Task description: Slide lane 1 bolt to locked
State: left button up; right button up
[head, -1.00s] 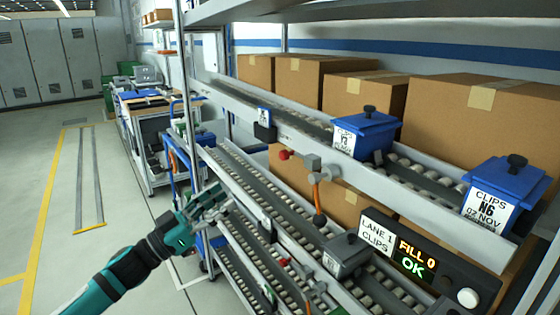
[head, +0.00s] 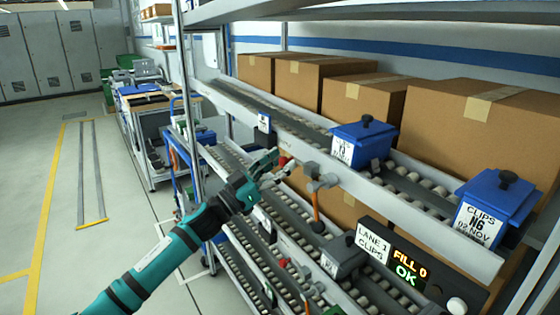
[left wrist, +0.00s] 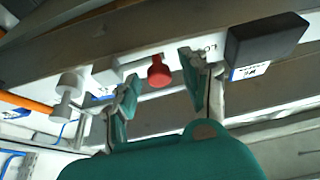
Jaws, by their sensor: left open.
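The red bolt knob (left wrist: 159,72) sits on the pale front rail of the upper lane in the left wrist view. In the head view the knob (head: 283,161) is mostly covered by my left gripper (head: 284,165). In the left wrist view the left gripper (left wrist: 158,78) is open, with a finger on either side of the knob; I cannot tell whether either touches it. Partly hidden lettering (left wrist: 209,47) shows on the rail behind one finger. My right gripper is not in view.
A grey bracket with an orange handle (head: 317,205) stands just right of the bolt. A dark box (left wrist: 262,45) is on the rail at its other side. Blue lidded bins (head: 364,143) stand on the upper lane. A lane 1 display (head: 408,267) reads FILL 0, OK. Open floor lies left.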

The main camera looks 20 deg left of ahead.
pick_arm(q)
jog(key=shift+w, duration=0.1)
jog(key=shift+c, duration=0.3)
grip_shut()
jog(key=shift+d, duration=0.1)
